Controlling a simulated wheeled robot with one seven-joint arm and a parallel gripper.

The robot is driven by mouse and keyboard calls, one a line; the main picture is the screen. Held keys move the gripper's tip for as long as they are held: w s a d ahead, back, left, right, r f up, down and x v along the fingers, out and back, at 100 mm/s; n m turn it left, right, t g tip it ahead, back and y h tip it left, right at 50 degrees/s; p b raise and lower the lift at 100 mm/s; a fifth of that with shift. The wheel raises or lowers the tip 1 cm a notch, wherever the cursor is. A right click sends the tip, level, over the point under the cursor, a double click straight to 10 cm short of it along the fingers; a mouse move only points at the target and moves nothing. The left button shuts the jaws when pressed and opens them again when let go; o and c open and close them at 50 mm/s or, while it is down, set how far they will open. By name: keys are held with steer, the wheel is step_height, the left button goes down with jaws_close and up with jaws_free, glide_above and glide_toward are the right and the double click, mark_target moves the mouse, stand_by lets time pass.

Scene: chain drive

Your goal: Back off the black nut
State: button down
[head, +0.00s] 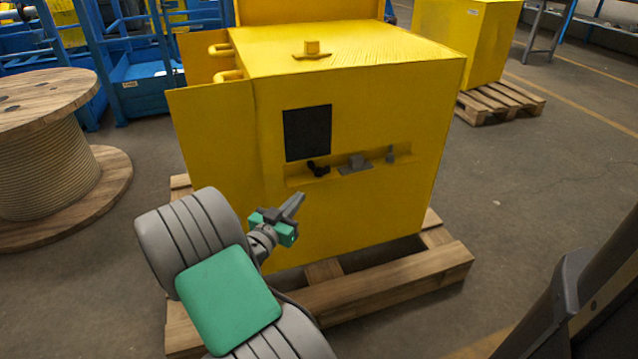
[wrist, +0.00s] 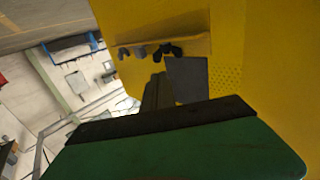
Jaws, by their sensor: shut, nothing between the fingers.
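The black nut (head: 318,169), a small dark part with stubby lobes, sits at the left end of a recessed slot in the front of the yellow machine (head: 370,215). In the wrist view it shows as a dark lobed shape (wrist: 168,50) in the same slot. My gripper (head: 299,198) is in front of the machine, below and left of the nut, apart from it. Its fingers are shut and empty; in the wrist view they (wrist: 157,82) point toward the slot, beside a dark panel.
In the slot, right of the nut, are a grey block on a plate (head: 355,164) and a small grey post (head: 390,154). A black panel (head: 307,133) is above. The machine stands on a wooden pallet (head: 390,285). A cable spool (head: 45,150) stands left.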

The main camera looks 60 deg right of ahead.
mark_target(324, 169)
steer(key=d, duration=0.4)
steer(key=d+b, duration=0.1)
steer(key=d, duration=0.3)
steer(key=d+b, duration=0.1)
steer(key=d, duration=0.3)
steer(key=shift+s, duration=0.25)
steer(key=shift+d, duration=0.4)
steer(key=shift+w, duration=0.1)
